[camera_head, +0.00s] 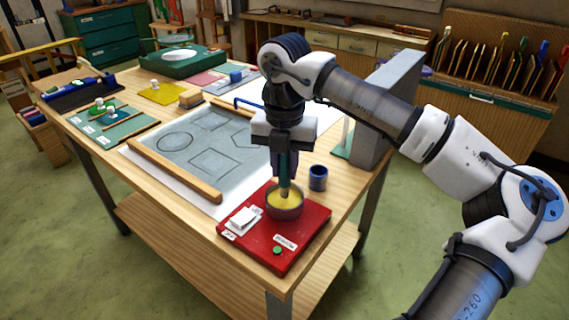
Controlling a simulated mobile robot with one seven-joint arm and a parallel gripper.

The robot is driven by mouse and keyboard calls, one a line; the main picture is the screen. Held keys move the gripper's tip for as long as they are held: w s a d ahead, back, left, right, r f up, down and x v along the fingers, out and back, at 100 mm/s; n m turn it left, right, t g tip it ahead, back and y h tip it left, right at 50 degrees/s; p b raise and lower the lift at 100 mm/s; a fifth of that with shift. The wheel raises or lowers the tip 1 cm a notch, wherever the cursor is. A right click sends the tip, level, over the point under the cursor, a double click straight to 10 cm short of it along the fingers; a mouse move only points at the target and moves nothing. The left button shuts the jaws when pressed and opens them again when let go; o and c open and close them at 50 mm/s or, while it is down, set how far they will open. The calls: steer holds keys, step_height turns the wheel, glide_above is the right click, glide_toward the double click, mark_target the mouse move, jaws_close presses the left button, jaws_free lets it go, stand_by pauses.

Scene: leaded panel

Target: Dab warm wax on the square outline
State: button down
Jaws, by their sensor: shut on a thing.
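My gripper (284,150) points down over the red board and is shut on a dark upright tool (285,185), whose lower end is inside a small round pot (285,211) of yellow wax. Whether the tip touches the wax is hard to tell. The pot stands on the red board (315,222) at the table's near corner. The square outline (215,173) is drawn on the grey panel (180,170), left of and behind the pot. A circle outline (175,143) and other shapes share the panel. My gripper and wrist hide part of the panel's right side.
Wooden bars (175,172) edge the panel. A blue cup (318,178) stands right of the pot. White cards (243,218) and a green button (277,250) are on the red board. A tall grey block (385,110) stands at the table's right. Coloured trays fill the far left.

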steer(key=shift+f+b, duration=0.6)
steer(key=shift+b, duration=0.1)
stand_by(2.0)
steer(key=shift+r+p, duration=2.1)
steer(key=shift+r, duration=1.5)
steer(key=shift+f, duration=0.1)
